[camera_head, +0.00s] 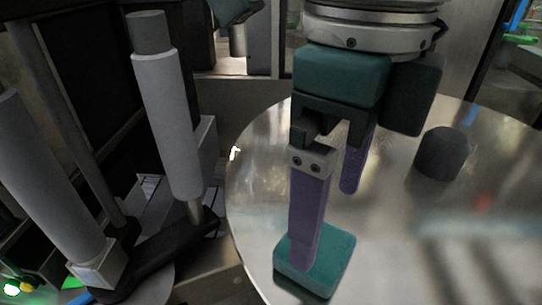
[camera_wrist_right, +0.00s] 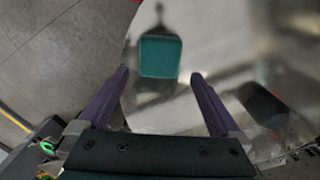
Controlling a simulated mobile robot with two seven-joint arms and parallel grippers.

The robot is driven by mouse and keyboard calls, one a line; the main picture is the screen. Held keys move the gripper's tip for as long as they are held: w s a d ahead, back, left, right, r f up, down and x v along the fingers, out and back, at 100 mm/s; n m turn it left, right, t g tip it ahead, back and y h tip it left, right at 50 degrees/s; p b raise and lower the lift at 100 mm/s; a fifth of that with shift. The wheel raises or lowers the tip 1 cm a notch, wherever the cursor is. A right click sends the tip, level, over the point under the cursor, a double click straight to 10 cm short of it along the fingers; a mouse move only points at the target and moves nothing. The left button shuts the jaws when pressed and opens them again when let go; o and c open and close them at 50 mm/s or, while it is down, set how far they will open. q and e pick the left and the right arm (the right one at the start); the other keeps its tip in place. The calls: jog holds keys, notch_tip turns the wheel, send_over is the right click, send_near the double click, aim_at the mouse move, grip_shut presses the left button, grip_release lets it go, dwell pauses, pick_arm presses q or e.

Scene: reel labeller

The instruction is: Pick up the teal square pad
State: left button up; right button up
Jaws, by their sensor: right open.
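The teal square pad (camera_head: 332,270) lies flat on the round shiny metal table, near its front left edge in the head view. In the right wrist view the pad (camera_wrist_right: 160,56) shows whole, ahead of and between the fingertips. My right gripper (camera_head: 327,229) is open, with its purple fingers pointing down. In the head view one finger overlaps the pad and hides part of it; the other is farther back. The wrist view shows nothing between the fingers (camera_wrist_right: 160,75). Whether the fingers touch the pad cannot be told. My left gripper's fingers are not visible.
The round metal table (camera_head: 400,240) has free room right of the pad. A dark grey cylinder (camera_head: 443,153) stands on it farther back right; it also shows in the wrist view (camera_wrist_right: 262,103). Light grey cylindrical machine parts (camera_head: 168,115) stand left of the table.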

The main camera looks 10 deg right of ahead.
aim_at(321, 244)
jog(key=shift+s+f, duration=0.1)
jog(key=shift+f, duration=0.35)
jog(key=shift+f+p, duration=1)
jog(key=shift+f, duration=1.8)
jog(key=c, duration=1.2)
